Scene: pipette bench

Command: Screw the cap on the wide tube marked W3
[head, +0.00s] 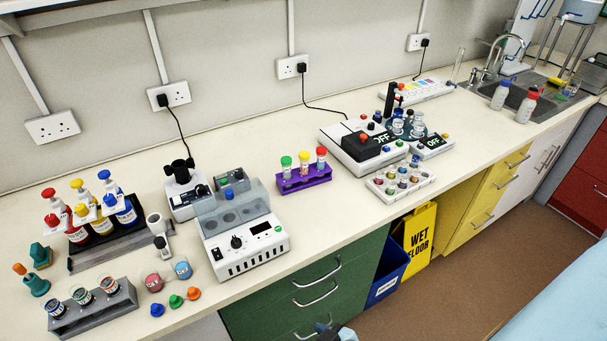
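A grey rack (95,318) at the lower left of the head view holds three wide open-looking tubes: a left one (58,308), a middle one (82,296) and a right one (110,286). Their markings are too small to read, so I cannot tell which is W3. Three loose caps lie on the bench right of the rack: a blue cap (157,310), a green cap (176,301) and an orange cap (193,293). Neither of my grippers can be made out; only a small grey and blue piece shows at the bottom edge.
Two small labelled jars, red (154,283) and blue (183,270), stand behind the caps. A white block device (245,252) stands to the right. A purple rack (304,182) stands farther right. The front bench edge is near the caps.

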